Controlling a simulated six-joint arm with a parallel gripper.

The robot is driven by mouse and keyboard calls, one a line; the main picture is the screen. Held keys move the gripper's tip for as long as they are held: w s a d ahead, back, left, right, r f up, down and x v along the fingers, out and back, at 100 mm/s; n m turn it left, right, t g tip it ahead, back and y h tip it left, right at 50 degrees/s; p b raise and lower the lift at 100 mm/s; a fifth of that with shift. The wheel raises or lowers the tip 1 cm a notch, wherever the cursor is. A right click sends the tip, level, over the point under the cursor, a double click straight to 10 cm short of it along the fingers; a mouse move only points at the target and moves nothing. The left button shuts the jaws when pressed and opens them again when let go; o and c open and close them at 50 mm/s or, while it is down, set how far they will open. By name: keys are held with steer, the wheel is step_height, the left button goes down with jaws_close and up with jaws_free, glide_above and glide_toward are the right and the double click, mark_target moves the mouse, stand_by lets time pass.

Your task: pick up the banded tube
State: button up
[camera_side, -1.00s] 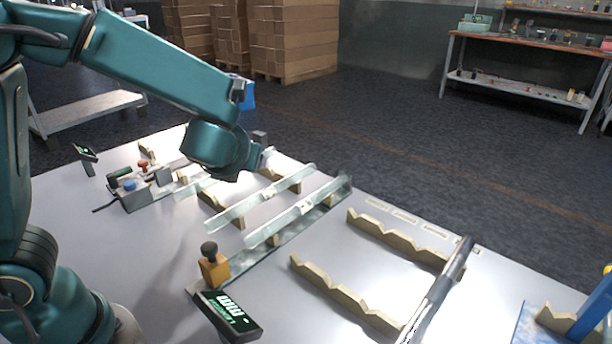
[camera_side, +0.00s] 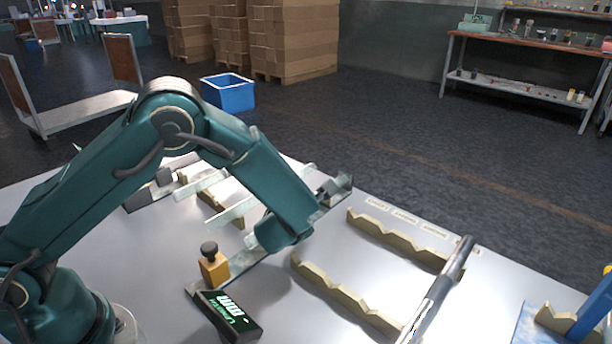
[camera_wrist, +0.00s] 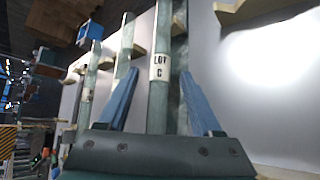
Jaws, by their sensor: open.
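A pale glass tube (camera_wrist: 158,100) with a white band marked LOT C runs lengthwise between my fingers in the wrist view. My gripper (camera_wrist: 159,74) is open, with one blue finger on each side of this tube. Contact cannot be told. In the side view my arm hides most of this tube and the fingers. To its left, a second pale tube (camera_wrist: 125,45) shows no band on its visible part; it also shows in the side view (camera_side: 237,209). A third tube (camera_wrist: 85,92) farther left carries a small pale label.
A metal channel with an orange stop block (camera_side: 214,268) and a display (camera_side: 228,315) lies under my arm. A blue stand (camera_side: 590,310) is at the right edge.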

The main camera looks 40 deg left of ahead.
steer(key=shift+w, duration=0.1)
jaws_close()
stand_by(0.3)
